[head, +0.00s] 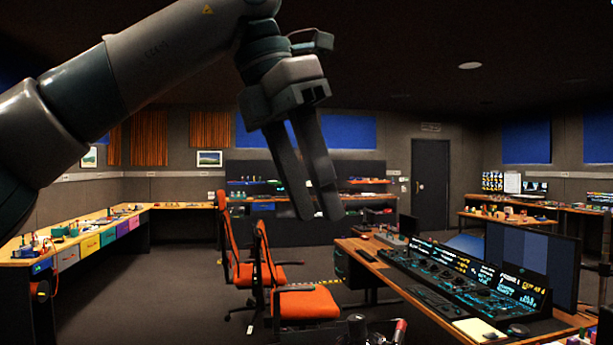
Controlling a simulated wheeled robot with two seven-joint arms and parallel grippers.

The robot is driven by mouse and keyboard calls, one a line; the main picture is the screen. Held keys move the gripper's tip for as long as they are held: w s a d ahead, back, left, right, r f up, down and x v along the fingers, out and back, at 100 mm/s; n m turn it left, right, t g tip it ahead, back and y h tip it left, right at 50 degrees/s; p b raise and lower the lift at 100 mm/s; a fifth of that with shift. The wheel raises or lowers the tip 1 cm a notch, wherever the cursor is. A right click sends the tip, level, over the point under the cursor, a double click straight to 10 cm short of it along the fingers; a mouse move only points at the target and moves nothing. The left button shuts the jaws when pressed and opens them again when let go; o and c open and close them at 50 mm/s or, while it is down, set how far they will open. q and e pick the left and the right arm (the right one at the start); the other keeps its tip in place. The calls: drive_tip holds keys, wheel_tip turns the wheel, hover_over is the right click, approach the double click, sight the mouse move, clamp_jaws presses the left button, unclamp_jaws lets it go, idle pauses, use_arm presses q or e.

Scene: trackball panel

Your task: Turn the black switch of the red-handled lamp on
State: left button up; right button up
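My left gripper (318,212) hangs in the upper middle of the head view, its arm coming in from the left. Its two long dark fingers point down, with a narrow gap between them and nothing held. It is in the air in front of the orange chairs. A small red-topped thing (401,325) shows at the bottom edge, cut off; I cannot tell whether it is the red-handled lamp. No black lamp switch can be made out.
A wooden desk with a lit console (470,280) and a monitor (530,262) stands at the right. Two orange chairs (305,302) are in the middle. A long bench (100,235) with small items runs along the left wall. Carpet (160,290) is clear between.

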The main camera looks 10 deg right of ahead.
use_arm(q)
drive_tip(key=shift+v, duration=1.05)
